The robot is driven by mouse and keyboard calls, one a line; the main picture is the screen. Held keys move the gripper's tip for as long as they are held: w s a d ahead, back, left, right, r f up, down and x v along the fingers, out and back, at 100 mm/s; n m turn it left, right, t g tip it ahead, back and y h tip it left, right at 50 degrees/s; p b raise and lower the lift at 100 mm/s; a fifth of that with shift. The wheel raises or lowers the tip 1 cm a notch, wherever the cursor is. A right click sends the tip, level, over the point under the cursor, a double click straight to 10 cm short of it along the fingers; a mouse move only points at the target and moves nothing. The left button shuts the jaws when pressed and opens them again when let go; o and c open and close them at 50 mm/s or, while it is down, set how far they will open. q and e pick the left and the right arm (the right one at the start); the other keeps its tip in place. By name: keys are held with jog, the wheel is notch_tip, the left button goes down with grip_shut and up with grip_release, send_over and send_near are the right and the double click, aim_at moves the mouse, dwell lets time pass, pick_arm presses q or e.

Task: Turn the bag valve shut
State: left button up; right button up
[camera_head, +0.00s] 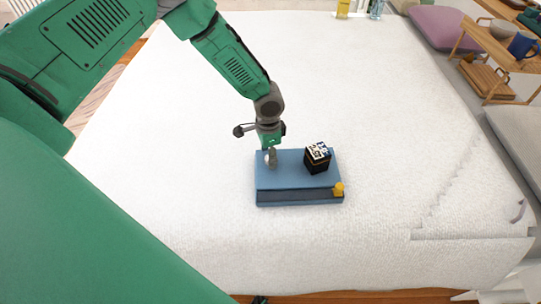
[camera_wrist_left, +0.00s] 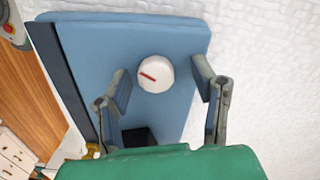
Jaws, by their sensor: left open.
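A blue, flat box-shaped bag (camera_head: 290,168) with a dark front strip lies on the white bed. In the left wrist view, a round white valve knob (camera_wrist_left: 155,76) with a red line across it sits on the bag's blue top (camera_wrist_left: 90,50). The red line is slanted in that view. My left gripper (camera_head: 270,158) points down over the left part of the bag. In the left wrist view its two open fingers (camera_wrist_left: 160,66) stand on either side of the knob, with a gap on each side. In the head view the gripper hides the knob. My right gripper does not show.
A black cube (camera_head: 317,161) with a black-and-white marker pattern stands on the bag's right part. A small yellow piece (camera_head: 339,189) is at its front right corner. The white bed (camera_head: 400,130) around is mostly clear. Wooden furniture (camera_head: 490,45) stands at far right.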

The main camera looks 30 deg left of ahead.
pick_arm(q)
jog(key=shift+d+f, duration=0.35)
jog(key=shift+d, duration=0.3)
jog(key=shift+a, duration=0.25)
jog(key=c, duration=1.2)
jog(key=shift+o, duration=0.2)
jog(key=shift+a, duration=0.15)
jog(key=shift+o, duration=0.2)
jog(key=shift+s+m, duration=0.1)
jog(key=shift+m, duration=0.7)
jog(key=shift+c, duration=0.2)
jog(key=o, duration=1.1)
jog(key=shift+f, duration=0.1)
jog(key=shift+o, duration=0.3)
